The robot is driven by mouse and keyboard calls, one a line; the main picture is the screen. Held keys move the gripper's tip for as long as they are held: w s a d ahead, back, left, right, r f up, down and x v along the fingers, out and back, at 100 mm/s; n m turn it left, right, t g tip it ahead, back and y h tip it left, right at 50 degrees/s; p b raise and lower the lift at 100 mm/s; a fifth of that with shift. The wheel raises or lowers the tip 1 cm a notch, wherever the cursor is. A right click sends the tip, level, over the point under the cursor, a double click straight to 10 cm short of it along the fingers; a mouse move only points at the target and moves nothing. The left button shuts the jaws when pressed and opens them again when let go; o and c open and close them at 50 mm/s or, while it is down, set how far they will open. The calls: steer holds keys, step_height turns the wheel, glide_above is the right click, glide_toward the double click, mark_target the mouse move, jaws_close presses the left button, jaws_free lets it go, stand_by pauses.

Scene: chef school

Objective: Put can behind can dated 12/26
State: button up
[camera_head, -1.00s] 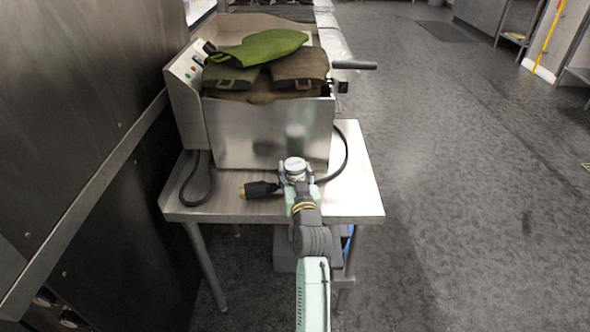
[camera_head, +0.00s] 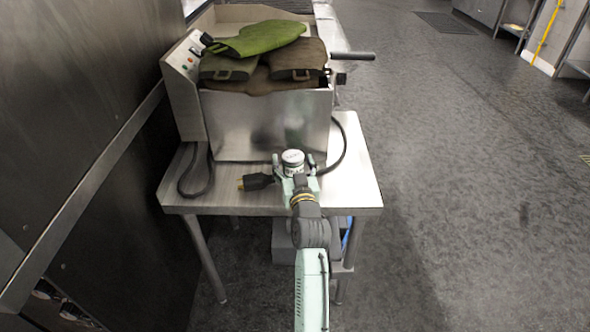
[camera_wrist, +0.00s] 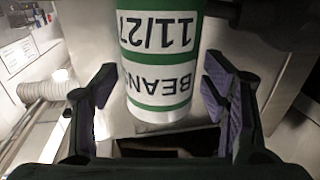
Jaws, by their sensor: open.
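A white can with green bands (camera_wrist: 160,60) sits between the parted fingers of my gripper (camera_wrist: 158,100) in the wrist view. Its label reads "BEANS" and "11/27", upside down in that picture. In the head view the same can (camera_head: 293,158) shows its pale round top between the fingers of my gripper (camera_head: 294,165), over the steel table. The gripper is open, with gaps at both sides of the can in the wrist view. I see no can dated 12/26.
The steel table (camera_head: 345,190) holds a steel fryer-like appliance (camera_head: 265,125) with green and brown mitts or cloths (camera_head: 262,40) on top. A black cord with a plug (camera_head: 257,182) lies left of the gripper. Open floor (camera_head: 470,200) lies to the right.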

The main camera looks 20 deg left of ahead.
steer(key=b+v, duration=0.3)
steer(key=v, duration=0.9)
steer(key=shift+b, duration=0.35)
steer(key=shift+r, duration=0.15)
